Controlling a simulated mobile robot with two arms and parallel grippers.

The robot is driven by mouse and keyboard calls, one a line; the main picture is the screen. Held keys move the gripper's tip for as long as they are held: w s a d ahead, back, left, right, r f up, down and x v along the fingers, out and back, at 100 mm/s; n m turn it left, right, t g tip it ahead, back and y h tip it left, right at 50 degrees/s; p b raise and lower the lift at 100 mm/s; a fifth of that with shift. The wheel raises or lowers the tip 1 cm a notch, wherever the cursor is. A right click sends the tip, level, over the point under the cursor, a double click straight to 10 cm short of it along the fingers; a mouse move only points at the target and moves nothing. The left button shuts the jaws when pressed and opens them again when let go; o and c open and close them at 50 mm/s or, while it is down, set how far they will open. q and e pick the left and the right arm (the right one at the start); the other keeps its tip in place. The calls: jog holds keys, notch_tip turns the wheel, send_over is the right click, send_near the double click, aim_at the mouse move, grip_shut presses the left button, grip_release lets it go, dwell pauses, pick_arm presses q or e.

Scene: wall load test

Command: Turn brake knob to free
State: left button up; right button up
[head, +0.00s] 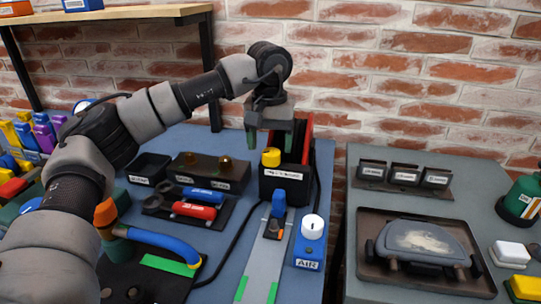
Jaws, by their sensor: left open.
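My left gripper (270,138) points down above a black box (285,189), jaws open. A yellow cylinder (271,157) at the box's front left shows just below the fingers. I cannot tell whether they touch it. A blue block marked AIR (308,251) stands in front of the box, with a white knob (312,226) on top that has a dark line. No knob in view has a readable brake label, so I cannot tell which is the brake knob. My right gripper is not in view.
A metal strip with a blue clamp (278,205) lies left of the AIR block. A tray with red and blue cylinders (194,210) and a blue-handled tool (165,244) lie further left. A grey table (353,225) across a gap holds a tray (372,285). A brick wall stands behind.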

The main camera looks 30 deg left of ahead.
aim_at(271, 152)
pick_arm(q)
jog(key=shift+f, duration=1.6)
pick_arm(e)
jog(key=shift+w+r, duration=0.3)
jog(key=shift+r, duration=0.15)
pick_arm(q)
jog(key=shift+c, duration=0.2)
jog(key=c, duration=0.9)
